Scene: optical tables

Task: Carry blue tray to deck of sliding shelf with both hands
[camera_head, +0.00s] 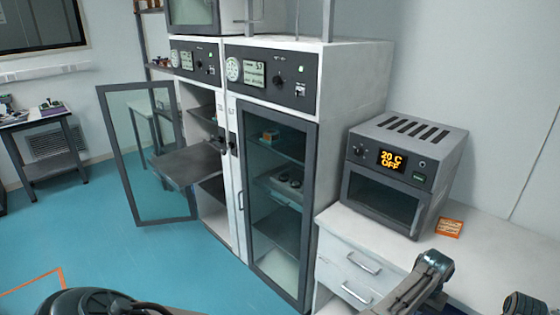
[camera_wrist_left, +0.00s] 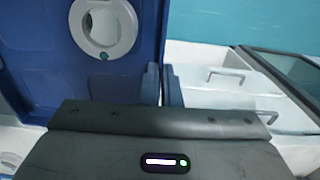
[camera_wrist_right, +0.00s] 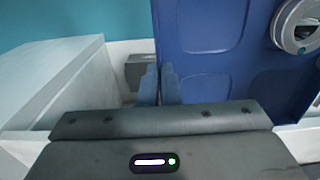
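The blue tray shows in the left wrist view (camera_wrist_left: 40,60) and the right wrist view (camera_wrist_right: 215,75); it is out of the head view. My left gripper (camera_wrist_left: 162,85) has its fingers close together on one edge of the tray. My right gripper (camera_wrist_right: 159,85) is likewise closed on another edge. A round white-rimmed object (camera_wrist_left: 100,28) sits on the tray. The sliding shelf (camera_head: 190,166) is a grey deck pulled out from the left cabinet, and its visible top is bare. Neither gripper's fingertips show in the head view.
The left cabinet's glass door (camera_head: 122,170) stands open beside the shelf. The right cabinet's glass door (camera_head: 272,200) is shut. A small oven (camera_head: 400,180) stands on a white drawer counter (camera_head: 345,222) at right. Blue floor (camera_head: 160,255) is clear before the cabinets.

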